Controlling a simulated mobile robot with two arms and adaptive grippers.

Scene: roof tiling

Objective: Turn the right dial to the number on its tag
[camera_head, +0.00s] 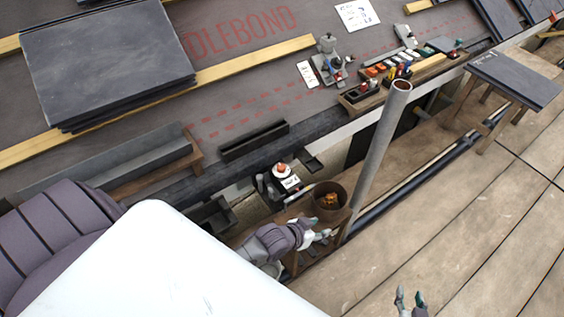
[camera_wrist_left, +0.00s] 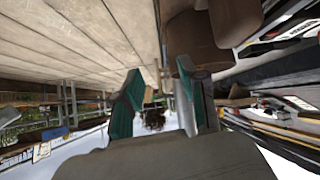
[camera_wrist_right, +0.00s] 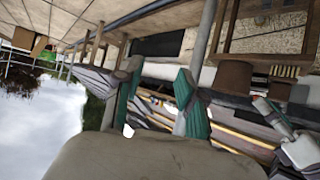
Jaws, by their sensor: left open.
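In the head view a small dark unit with a white top and an orange-red knob (camera_head: 281,168) sits in the gutter area, with a white tag (camera_head: 290,183) on its front. The tag's writing is too small to read. I cannot tell which part is the right dial. My left gripper (camera_head: 318,237) is open and empty, in front of and to the right of this unit, beside the brown bucket. Its parted fingers show in the left wrist view (camera_wrist_left: 162,105). My right gripper (camera_head: 411,300) is open and empty over the planks at the bottom, away from the unit.
A brown bucket (camera_head: 329,203) with orange contents stands close to my left gripper. A grey upright pole (camera_head: 378,145) rises just right of it. A grey machine (camera_head: 329,62) and a tool tray (camera_head: 376,90) lie on the roof.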

